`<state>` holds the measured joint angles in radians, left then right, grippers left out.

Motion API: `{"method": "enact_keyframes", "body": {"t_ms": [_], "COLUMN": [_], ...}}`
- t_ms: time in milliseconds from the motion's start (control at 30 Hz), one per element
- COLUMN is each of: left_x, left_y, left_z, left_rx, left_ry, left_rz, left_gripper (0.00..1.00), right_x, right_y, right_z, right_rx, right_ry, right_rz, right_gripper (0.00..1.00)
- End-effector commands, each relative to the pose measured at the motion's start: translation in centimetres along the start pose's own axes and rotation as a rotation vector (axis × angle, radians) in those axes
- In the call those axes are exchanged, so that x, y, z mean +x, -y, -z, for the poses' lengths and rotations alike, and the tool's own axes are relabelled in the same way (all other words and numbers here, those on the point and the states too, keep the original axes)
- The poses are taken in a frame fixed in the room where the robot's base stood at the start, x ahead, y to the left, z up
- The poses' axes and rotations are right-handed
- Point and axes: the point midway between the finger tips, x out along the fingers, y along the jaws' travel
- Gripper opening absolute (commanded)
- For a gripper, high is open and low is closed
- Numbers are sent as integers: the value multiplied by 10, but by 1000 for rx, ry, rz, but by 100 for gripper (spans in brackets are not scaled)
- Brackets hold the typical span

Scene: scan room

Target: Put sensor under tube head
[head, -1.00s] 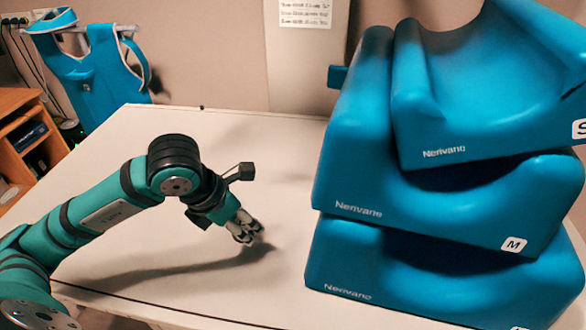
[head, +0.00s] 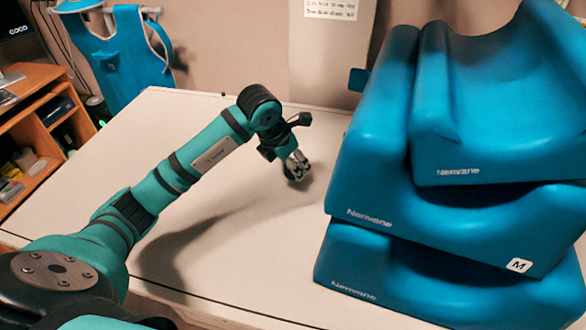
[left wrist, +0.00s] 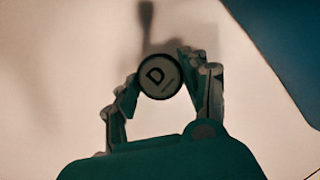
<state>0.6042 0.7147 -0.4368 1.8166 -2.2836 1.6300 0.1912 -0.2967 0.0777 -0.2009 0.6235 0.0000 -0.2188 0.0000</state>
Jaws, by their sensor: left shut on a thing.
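The sensor (left wrist: 160,77) is a small round disc with a dark rim and a pale face marked "D". It shows in the left wrist view between the fingertips of my left gripper (left wrist: 157,85), which is shut on it. In the head view my left gripper (head: 298,176) points down over the white table (head: 240,225), left of the blue cushions; the disc cannot be made out there. I cannot identify a tube head in either view. My right gripper is not in view.
Large blue cushions (head: 375,195) are stacked on the table's right side, close to my left gripper. A pale column (head: 332,55) stands behind the table. A wooden shelf (head: 35,125) and a blue apron (head: 125,55) are at the left. The table's left part is clear.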

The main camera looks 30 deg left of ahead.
Motion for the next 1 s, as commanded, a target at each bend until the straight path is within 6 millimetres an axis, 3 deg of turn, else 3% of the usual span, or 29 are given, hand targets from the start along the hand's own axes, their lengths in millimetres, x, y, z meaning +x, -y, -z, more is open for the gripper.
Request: {"method": "enact_keyframes", "body": {"t_ms": [367,700,733,900,1000], "left_x": [32,38,37,36,36], "left_y": [-1,-1,-1,-1,-1], "left_z": [11,12,12,12,12], "left_rx": [-1,1,1,1,1], "left_ry": [-3,0,0,-1,-1], "left_rz": [2,0,0,0,0], "left_gripper": [6,6,48,69,69], "right_x": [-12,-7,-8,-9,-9], "right_y": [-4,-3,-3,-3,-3], "right_z": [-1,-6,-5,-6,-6], "right_rx": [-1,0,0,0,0], "right_ry": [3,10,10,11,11], "right_rz": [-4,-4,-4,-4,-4], "right_gripper": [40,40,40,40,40]}}
